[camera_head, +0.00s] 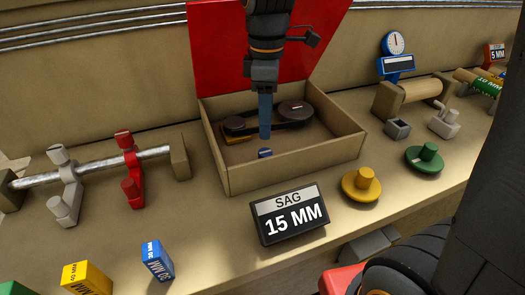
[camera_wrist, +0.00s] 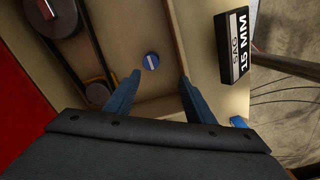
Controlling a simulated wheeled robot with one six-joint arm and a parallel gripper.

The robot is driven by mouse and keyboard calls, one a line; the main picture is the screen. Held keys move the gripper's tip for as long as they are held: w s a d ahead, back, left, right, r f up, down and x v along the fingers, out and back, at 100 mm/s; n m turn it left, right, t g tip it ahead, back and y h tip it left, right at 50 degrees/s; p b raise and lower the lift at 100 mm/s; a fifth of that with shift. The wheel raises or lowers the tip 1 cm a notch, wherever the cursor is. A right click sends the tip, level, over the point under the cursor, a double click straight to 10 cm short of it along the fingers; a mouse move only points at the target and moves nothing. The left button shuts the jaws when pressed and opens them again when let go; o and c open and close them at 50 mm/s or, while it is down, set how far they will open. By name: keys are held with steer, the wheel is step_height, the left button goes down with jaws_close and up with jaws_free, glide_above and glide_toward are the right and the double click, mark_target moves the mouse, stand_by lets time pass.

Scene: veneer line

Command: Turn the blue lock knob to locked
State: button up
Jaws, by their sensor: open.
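The blue lock knob (camera_head: 265,153) is a small round knob inside the open wooden box (camera_head: 295,167), near its front wall. It also shows in the wrist view (camera_wrist: 151,62), where a white line crosses its face, running roughly up and down the picture with a slight tilt. My gripper (camera_head: 265,136) points down into the box, just above and behind the knob in the head view. In the wrist view my gripper (camera_wrist: 158,78) is open and empty. The knob shows between and beyond its two blue fingertips, apart from both.
The box holds a belt on dark pulleys (camera_head: 294,111), with a red lid (camera_head: 215,45) raised behind. A "SAG 15 MM" sign (camera_head: 290,214) stands in front. Yellow (camera_head: 362,185) and green (camera_head: 425,158) knobs sit at right, red (camera_head: 131,170) and grey clamps on a rail at left.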

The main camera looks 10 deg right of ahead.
steer(key=b, duration=0.4)
glide_above(264, 152)
step_height(264, 152, down, 5)
steer(key=shift+f, duration=3.75)
steer(key=c, duration=1.1)
steer(key=shift+o, duration=0.2)
